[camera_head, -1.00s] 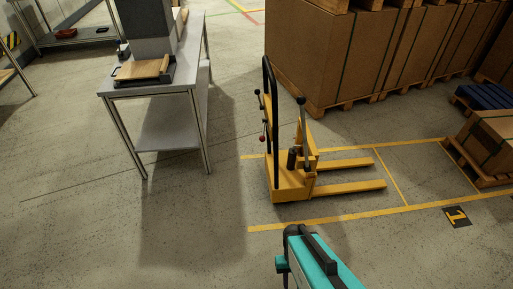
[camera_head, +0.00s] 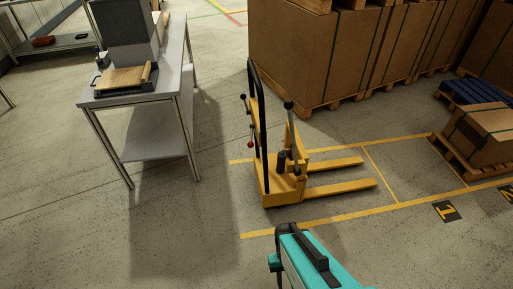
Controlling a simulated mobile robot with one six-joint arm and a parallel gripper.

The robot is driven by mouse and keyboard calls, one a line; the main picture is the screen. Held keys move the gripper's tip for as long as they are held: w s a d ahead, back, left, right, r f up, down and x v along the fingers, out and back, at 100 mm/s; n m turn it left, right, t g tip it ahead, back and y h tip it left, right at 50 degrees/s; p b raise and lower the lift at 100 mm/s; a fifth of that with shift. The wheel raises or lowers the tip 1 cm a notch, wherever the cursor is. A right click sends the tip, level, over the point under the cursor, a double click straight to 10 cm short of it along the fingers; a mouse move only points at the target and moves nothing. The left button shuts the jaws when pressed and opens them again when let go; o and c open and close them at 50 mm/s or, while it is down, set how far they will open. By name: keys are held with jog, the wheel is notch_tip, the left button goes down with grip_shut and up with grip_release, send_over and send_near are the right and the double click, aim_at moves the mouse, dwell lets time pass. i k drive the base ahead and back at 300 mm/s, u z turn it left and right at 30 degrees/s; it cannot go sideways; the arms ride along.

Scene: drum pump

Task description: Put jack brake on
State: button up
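The yellow jack (camera_head: 284,187) stands on the floor just right of centre in the head view, with its two forks pointing right. It has a tall black handle frame (camera_head: 258,125) on its left side. A lever with a black knob (camera_head: 243,97) and a small red knob (camera_head: 250,144) are beside the frame. Another upright lever with a dark knob (camera_head: 288,104) stands at the mast. I cannot tell which of these is the brake or how it is set. My gripper does not show; a teal and black part of mine is at the bottom edge.
A grey table (camera_head: 131,98) with a wooden board (camera_head: 124,78) stands at left. Large brown boxes (camera_head: 305,60) on pallets fill the back. A blue pallet (camera_head: 475,90) and a strapped box (camera_head: 483,130) are at right. Yellow floor lines (camera_head: 330,216) surround the jack. The floor left of it is clear.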

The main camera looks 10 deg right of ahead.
aim_at(243, 96)
jog(key=i, duration=0.85)
jog(key=u, duration=0.05)
